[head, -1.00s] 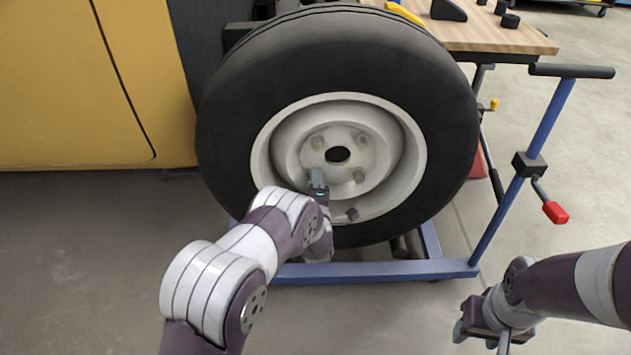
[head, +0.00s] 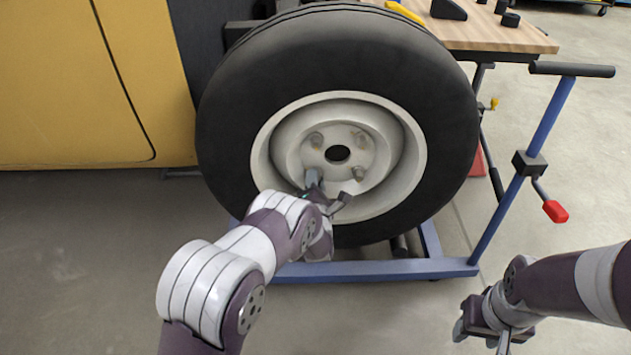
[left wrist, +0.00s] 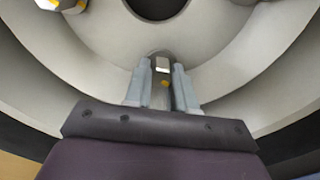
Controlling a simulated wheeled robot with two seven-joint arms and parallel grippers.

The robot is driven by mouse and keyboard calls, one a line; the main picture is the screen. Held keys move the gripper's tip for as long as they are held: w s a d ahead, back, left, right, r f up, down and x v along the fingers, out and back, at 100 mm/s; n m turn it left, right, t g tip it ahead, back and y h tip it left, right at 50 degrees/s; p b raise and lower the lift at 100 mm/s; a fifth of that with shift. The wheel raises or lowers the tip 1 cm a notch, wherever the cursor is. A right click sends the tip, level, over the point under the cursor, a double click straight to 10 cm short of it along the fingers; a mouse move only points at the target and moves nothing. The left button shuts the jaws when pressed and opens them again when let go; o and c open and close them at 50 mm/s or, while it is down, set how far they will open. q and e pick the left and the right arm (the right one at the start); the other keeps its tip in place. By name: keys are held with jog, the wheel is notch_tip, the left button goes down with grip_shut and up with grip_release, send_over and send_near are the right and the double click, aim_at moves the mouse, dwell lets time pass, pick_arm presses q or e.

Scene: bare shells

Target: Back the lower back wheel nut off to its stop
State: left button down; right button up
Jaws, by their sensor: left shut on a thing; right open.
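The wheel (head: 228,125) stands upright with its pale steel rim facing me. Wheel nuts show at the upper left (head: 316,140), upper right (head: 360,141) and lower right (head: 358,174) around the dark centre hole. My left gripper (head: 312,180) is at the lower-left nut and hides it in the head view. In the left wrist view, its two pale fingers are shut on the sides of that nut (left wrist: 162,70), which carries a yellow mark. My right gripper (head: 482,328) is open, low at the right, away from the wheel.
A blue wheel trolley (head: 400,269) supports the wheel, with an upright post and black handle (head: 572,70) at the right. A red-gripped crank (head: 555,212) sticks out from it. A yellow body panel (head: 80,90) is at the left, a wooden workbench (head: 490,38) behind.

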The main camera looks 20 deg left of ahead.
dwell(0.4)
pick_arm(q)
jog(key=c, duration=0.9)
grip_release()
jog(key=shift+a+f, duration=0.1)
jog(key=shift+c, duration=0.2)
jog(key=shift+s, duration=0.1)
jog(key=p+v, duration=0.6)
jog(key=v, duration=0.6)
jog(key=shift+s, duration=0.3)
